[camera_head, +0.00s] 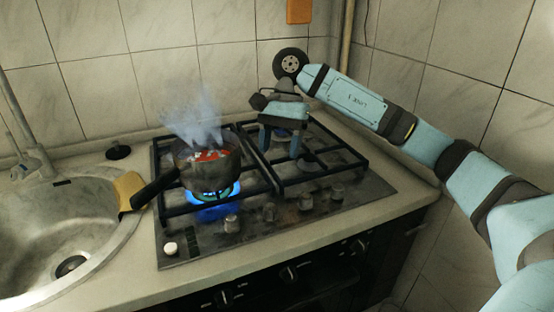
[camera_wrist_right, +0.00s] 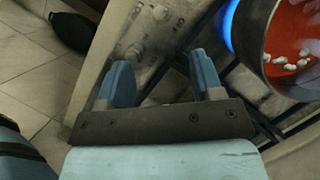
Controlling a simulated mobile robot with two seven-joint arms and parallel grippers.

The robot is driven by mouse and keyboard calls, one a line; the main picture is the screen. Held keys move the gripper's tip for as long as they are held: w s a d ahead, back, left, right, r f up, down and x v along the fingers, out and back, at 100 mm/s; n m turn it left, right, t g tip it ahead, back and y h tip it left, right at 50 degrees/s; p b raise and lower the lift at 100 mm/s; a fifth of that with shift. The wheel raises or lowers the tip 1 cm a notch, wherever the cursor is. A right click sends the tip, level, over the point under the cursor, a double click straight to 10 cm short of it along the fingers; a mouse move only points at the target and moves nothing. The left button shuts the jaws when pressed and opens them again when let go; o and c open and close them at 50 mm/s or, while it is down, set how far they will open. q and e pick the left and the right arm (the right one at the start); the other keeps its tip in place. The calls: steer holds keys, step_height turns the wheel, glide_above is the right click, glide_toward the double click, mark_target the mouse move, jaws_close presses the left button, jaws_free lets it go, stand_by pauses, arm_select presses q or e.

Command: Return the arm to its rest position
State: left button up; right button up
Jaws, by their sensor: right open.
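My right arm reaches in from the right in the head view. Its right gripper (camera_head: 280,150) points down over the right side of the stove (camera_head: 345,205), to the right of the pot and apart from it. In the right wrist view the two blue fingers of the gripper (camera_wrist_right: 161,75) stand apart, with nothing between them. A dark pot (camera_head: 188,177) with a black handle sits over a lit blue flame on the left burner, steaming. It holds red food with white pieces, also seen in the pot (camera_wrist_right: 268,65) in the right wrist view. My left gripper is not in view.
Several knobs (camera_head: 306,200) stand along the stove's front. Tiled walls close off the back and right. A pipe (camera_head: 346,35) runs up the corner.

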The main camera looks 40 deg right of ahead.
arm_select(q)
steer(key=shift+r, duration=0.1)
arm_select(e)
steer(key=shift+r, duration=0.15)
stand_by(0.3)
